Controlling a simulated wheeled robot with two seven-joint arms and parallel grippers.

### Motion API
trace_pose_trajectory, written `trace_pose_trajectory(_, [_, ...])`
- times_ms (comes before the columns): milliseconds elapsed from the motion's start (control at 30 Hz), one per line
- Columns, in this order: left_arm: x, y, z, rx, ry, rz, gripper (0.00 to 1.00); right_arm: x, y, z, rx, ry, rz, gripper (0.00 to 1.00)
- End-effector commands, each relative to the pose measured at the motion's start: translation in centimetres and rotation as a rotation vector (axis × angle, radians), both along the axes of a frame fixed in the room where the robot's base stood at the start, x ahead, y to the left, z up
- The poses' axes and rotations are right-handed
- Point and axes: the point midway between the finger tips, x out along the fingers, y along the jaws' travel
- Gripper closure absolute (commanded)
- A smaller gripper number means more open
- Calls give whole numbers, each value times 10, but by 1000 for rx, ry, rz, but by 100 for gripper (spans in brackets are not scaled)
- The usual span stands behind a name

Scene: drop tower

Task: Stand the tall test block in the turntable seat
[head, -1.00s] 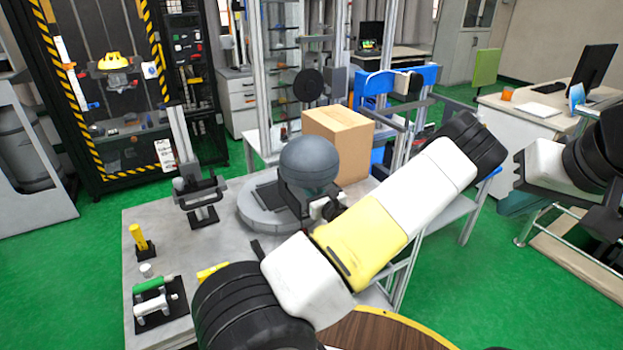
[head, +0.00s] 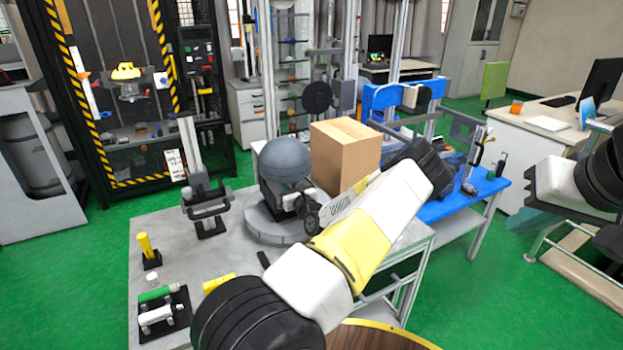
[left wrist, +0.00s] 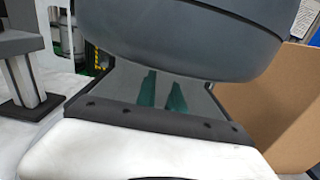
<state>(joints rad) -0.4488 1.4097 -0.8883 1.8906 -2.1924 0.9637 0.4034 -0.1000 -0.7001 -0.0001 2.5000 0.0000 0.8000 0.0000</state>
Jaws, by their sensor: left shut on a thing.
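A dark grey round-topped body (head: 285,158) is in my left gripper; I take it for the tall test block but cannot make out its full shape. It fills the top of the left wrist view (left wrist: 180,30), just beyond my left gripper's teal fingers (left wrist: 161,92), which are close together. In the head view my left arm and the held body hide these fingers. The grey turntable (head: 262,228) shows below and behind the held body; its seat is hidden. My right gripper (head: 545,208) is at the far right, away from the table; its jaws are unclear.
A cardboard box (head: 345,155) stands right behind the held body. A clamp stand (head: 207,205) stands left of the turntable.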

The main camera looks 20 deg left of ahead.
Motion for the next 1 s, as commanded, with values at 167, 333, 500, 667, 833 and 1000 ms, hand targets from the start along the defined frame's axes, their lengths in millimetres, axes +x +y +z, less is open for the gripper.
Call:
trace_pose_trajectory(167, [1, -2, -21, 3, -1, -4, 100, 0, 0, 0, 0, 0, 0, 100])
trace_pose_trajectory(333, [0, -2, -31, 2, -3, -2, 100, 0, 0, 0, 0, 0, 0, 100])
trace_pose_trajectory(500, [0, -2, -31, 2, -4, -2, 100, 0, 0, 0, 0, 0, 0, 100])
trace_pose_trajectory(667, [0, -2, -32, 2, -3, -2, 100, 0, 0, 0, 0, 0, 0, 100])
trace_pose_trajectory(833, [-1, -3, -36, -2, 3, -1, 66, 0, 0, 0, 0, 0, 0, 100])
trace_pose_trajectory(1000, [-1, -3, -36, -2, 3, -2, 66, 0, 0, 0, 0, 0, 0, 100])
